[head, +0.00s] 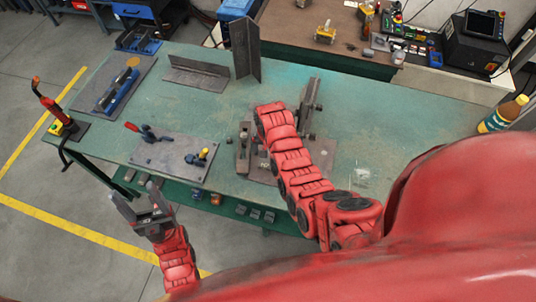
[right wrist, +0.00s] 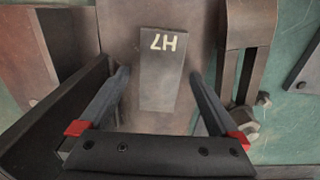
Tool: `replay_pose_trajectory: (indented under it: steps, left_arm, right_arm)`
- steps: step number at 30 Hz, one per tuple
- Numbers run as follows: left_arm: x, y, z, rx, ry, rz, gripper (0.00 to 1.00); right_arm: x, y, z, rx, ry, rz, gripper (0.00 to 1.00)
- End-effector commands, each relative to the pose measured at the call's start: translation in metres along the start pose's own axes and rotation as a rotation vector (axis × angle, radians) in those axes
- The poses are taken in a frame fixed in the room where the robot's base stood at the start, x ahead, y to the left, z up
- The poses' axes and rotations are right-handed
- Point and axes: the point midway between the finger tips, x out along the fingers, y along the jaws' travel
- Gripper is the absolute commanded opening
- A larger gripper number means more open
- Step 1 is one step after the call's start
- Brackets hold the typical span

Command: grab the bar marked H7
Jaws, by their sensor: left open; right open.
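The bar marked H7 (right wrist: 160,95) is a flat dark grey block with pale lettering, upside down in the right wrist view. It lies between the two fingers of my right gripper (right wrist: 158,74), which is open, with a gap showing on both sides of the bar. My left gripper (head: 138,193) is open and empty, off the front left edge of the table in the head view.
The green table (head: 350,135) carries a clamp plate (head: 165,160), angle steel (head: 196,76) and a blue tool on a plate at left. In the right wrist view a metal clamp (right wrist: 245,60) with bolts stands right of the bar. A bottle (head: 503,114) stands at the right edge.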

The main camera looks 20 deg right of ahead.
Motion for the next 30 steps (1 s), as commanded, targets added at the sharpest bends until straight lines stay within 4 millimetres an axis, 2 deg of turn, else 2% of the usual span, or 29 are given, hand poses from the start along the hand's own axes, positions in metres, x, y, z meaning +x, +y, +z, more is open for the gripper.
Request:
replay_pose_trajectory:
  steps: [4,20,30]
  left_arm:
    - [-0.0003,0.0,0.0,0.0,0.0,0.0,0.68]
    - [-0.0003,0.0,0.0001,0.0,0.0,0.0,0.68]
    - [-0.0001,0.0,0.0,0.0,0.0,0.0,0.68]
  right_arm:
    - [-0.0001,0.0,-0.0002,0.0,0.0,0.0,0.96]
    - [-0.0005,0.0,-0.0003,0.0,0.001,0.0,0.0]
    - [-0.0009,-0.0001,-0.0005,0.0,0.001,0.0,0.0]
